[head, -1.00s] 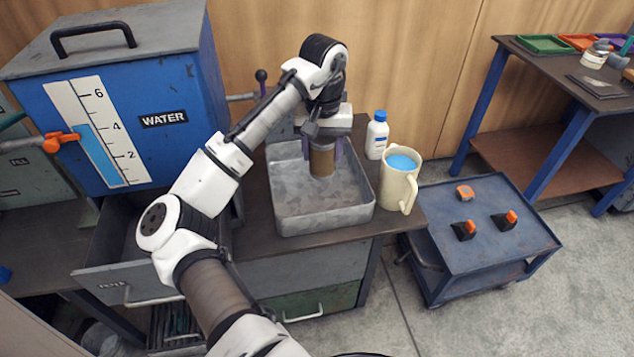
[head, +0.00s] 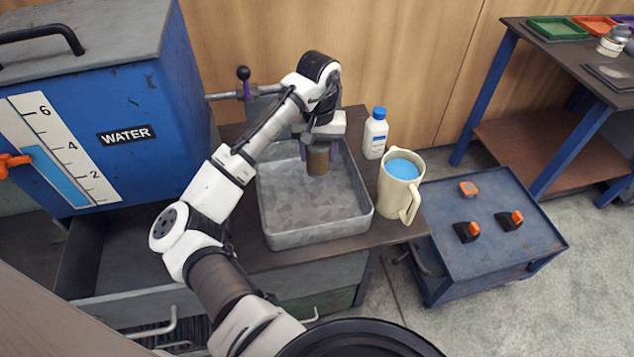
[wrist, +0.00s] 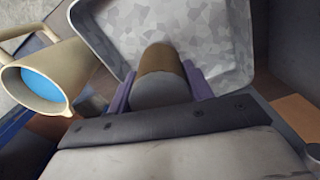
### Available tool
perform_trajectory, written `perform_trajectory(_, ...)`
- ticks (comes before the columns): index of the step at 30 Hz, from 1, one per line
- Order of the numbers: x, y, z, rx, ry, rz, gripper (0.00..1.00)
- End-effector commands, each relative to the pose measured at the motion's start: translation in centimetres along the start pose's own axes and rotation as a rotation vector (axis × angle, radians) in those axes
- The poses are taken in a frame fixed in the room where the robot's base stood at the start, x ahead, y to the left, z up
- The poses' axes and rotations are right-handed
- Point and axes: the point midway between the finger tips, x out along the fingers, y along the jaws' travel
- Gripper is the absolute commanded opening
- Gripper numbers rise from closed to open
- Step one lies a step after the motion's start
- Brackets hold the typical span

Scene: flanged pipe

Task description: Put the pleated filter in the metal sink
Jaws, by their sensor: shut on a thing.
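The pleated filter (head: 318,161) is a short brown cylinder, held between the purple fingers of my gripper (head: 318,158). In the wrist view the filter (wrist: 160,75) shows its brown side and a grey end, with a purple finger on each side. The metal sink (head: 318,236) is a square grey basin on the dark worktop. The filter is over the back part of the sink, inside its outline in the head view. I cannot tell whether it touches the sink floor. The sink also shows beyond the filter in the wrist view (wrist: 215,35).
A beige jug (head: 397,190) of blue liquid stands right of the sink, with a white bottle (head: 375,135) behind it. A blue water tank (head: 140,100) stands left, above an open drawer (head: 125,250). A blue cart (head: 480,225) stands at right.

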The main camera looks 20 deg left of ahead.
Motion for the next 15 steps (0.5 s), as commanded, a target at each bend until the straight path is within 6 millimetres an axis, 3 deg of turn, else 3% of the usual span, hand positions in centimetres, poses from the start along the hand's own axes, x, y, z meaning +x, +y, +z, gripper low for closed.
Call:
perform_trajectory(6,5.1,-0.1,0.0,-0.001,-0.001,-0.001,0.26)
perform_trajectory(15,8.4,-0.1,0.0,-0.001,-0.001,0.0,0.26)
